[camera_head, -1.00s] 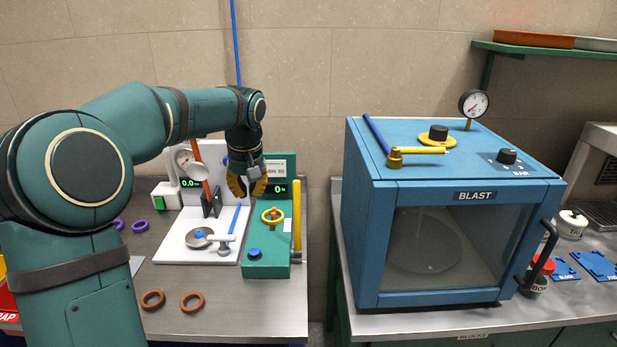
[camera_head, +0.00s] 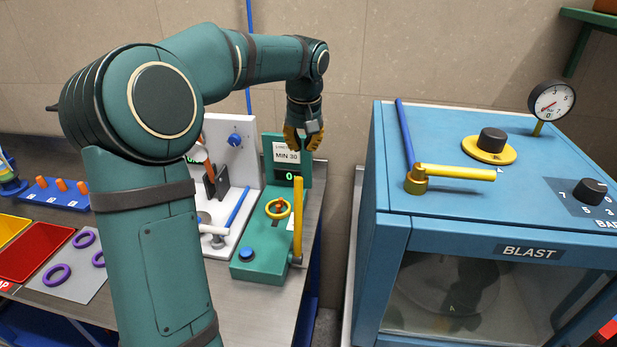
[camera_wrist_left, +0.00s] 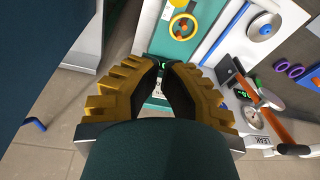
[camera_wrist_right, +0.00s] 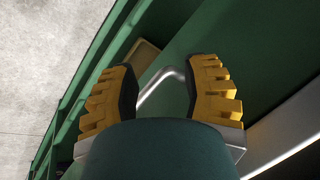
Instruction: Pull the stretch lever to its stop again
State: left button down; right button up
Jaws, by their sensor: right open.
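The green tester (camera_head: 262,262) stands on the left bench, with a "MIN 30" label and a green display reading 0. A long yellow lever (camera_head: 298,212) stands upright at its right side, pivoted low; I take it as the stretch lever. A yellow ring wheel (camera_head: 278,208) sits on the tester and shows in the left wrist view (camera_wrist_left: 183,27). My left gripper (camera_head: 303,148) is at the top of the tester's back panel, above and apart from the lever. Its fingertips are close together, with nothing seen between them. My right gripper (camera_wrist_right: 160,62) is open beside green framework.
A white stand with a blue bar (camera_head: 238,206) adjoins the tester's left. The blue blast cabinet (camera_head: 480,200) stands to the right, across a gap. Purple rings (camera_head: 57,275) and a red tray (camera_head: 35,252) lie left. My left arm hides part of the bench.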

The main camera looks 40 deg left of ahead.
pick_arm(q)
jog(key=shift+s, duration=0.2)
notch_tip(320, 180, down, 9)
jog(key=s+d+b, duration=0.1)
jog(key=b, duration=0.1)
jog(key=shift+s+d, duration=0.15)
jog(key=shift+s, duration=0.2)
dwell(0.4)
jog(key=shift+f, duration=0.1)
